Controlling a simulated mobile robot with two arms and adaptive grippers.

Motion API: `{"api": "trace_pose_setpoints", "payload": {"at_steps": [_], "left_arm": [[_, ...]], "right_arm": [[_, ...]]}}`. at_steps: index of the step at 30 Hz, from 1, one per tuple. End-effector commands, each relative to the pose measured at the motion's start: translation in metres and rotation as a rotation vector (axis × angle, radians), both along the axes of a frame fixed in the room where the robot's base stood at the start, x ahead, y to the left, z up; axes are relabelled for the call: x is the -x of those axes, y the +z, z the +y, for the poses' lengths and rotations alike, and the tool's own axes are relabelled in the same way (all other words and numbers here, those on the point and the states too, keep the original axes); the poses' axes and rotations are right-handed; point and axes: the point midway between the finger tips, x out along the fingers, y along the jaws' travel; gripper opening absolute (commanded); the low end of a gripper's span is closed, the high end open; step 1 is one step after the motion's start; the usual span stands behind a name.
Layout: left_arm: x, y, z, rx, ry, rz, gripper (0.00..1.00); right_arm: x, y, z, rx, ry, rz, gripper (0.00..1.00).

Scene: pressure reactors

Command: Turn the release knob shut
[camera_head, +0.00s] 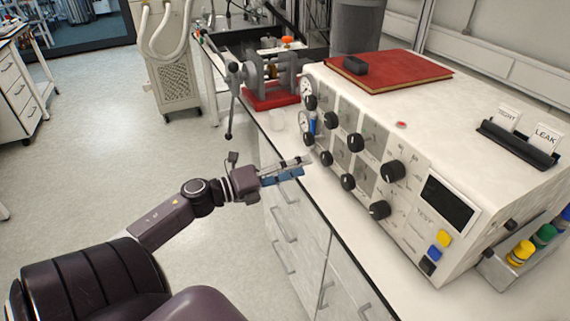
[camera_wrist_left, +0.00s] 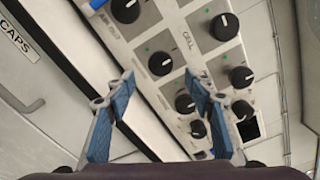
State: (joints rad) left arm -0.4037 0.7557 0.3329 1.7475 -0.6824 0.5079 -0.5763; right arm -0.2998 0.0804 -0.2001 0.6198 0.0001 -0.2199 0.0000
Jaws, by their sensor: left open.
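I cannot read which one is the release knob. My left gripper (camera_head: 297,168) is open and empty, in front of the panel's left part and apart from the knobs. In the left wrist view, its blue fingers (camera_wrist_left: 160,78) stand spread, with a black knob (camera_wrist_left: 160,63) seen beyond the gap. Another knob (camera_wrist_left: 184,103) shows near the right finger. My right gripper is not in view.
A red book (camera_head: 410,75) with a small black object lies on the panel box. A red-based clamp device (camera_head: 270,95) stands at the back left.

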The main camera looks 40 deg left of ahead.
Motion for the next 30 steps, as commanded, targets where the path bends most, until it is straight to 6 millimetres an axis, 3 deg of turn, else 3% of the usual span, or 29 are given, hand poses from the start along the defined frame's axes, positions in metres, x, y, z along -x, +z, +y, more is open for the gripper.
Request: {"api": "trace_pose_setpoints", "payload": {"at_steps": [3,9,27,30], "left_arm": [[0.018,-0.001,0.007,0.002,0.001,0.003,0.49],[0.035,0.0,0.014,0.001,-0.001,0.001,0.49],[0.037,0.0,0.015,0.001,0.0,0.0,0.49],[0.037,-0.007,0.02,0.024,0.017,0.014,0.49]], "right_arm": [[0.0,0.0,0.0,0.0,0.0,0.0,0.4],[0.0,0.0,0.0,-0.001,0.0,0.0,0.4],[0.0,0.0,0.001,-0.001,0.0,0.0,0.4],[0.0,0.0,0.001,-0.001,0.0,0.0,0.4]]}}
